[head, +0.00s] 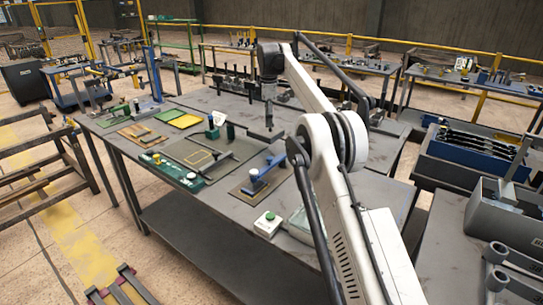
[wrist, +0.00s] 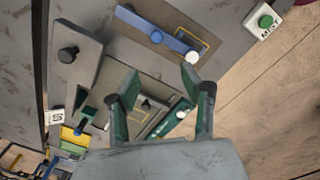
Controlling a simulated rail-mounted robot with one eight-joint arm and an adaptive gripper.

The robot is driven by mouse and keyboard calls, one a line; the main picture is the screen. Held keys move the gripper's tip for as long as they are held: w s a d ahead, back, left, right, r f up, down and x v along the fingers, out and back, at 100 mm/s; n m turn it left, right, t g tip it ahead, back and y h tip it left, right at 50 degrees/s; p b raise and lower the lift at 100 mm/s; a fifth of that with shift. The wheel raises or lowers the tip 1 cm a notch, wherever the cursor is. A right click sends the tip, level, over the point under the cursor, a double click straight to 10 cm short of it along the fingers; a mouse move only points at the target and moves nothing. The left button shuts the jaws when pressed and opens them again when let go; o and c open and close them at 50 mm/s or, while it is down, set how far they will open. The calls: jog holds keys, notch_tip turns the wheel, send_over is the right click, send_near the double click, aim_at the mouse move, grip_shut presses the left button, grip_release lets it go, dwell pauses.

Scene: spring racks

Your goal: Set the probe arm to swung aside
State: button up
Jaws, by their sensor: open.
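In the head view my gripper (head: 268,128) hangs above the table behind the bar.
A white box with a green button (head: 267,224) stands at the table's front edge and shows in the wrist view (wrist: 264,20). Another fixture with a yellow outline (head: 200,160) lies left. My arm hides part of the table.

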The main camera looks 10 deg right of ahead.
jog(key=n, duration=0.1)
send_over(270, 158)
notch_tip(270, 158, down, 4)
jog(key=f, duration=0.1)
notch_tip(270, 158, down, 13)
jog(key=shift+w+a, duration=0.1)
dwell(0.4)
jog(key=shift+c, duration=0.4)
grip_shut()
